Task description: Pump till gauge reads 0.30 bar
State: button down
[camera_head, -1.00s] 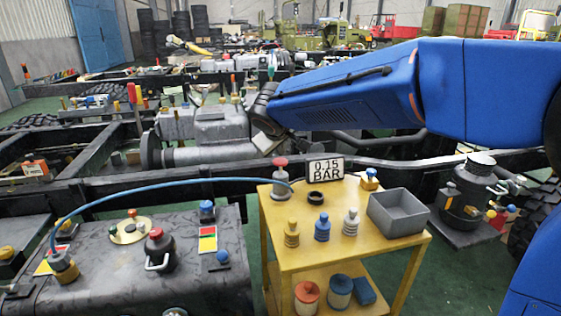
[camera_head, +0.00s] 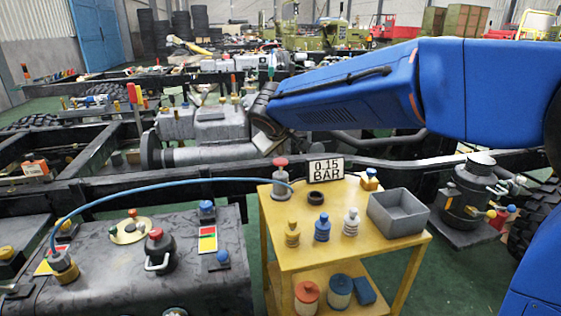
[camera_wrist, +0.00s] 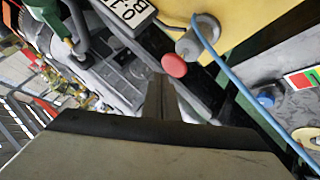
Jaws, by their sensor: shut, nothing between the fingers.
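The hand pump (camera_head: 281,182) is a grey cylinder with a red knob on top, standing at the back left corner of the yellow cart. A blue hose runs from it to the left. The gauge display (camera_head: 326,168) behind the cart top reads 0.15 BAR. In the wrist view the pump's red knob (camera_wrist: 175,66) is just beyond the fingertips, with a gap visible, and part of the display (camera_wrist: 128,12) shows at the top. My gripper (camera_wrist: 160,84) is shut and empty. In the head view its fingers are hard to make out above the pump.
The yellow cart (camera_head: 275,206) also bears a black ring, several small bottle-like fittings and a grey open bin (camera_head: 398,212). The blue hose (camera_head: 150,187) arches over a dark tank (camera_head: 110,275) at left. A dark chassis rail runs behind the cart.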

aim_at(281, 159)
jog(key=shift+f, duration=0.15)
dwell(0.5)
jog(key=shift+f, duration=0.3)
jog(key=shift+f, duration=1.15)
dwell(1.8)
jog(key=shift+r, duration=1.6)
jog(key=shift+r, duration=2.5)
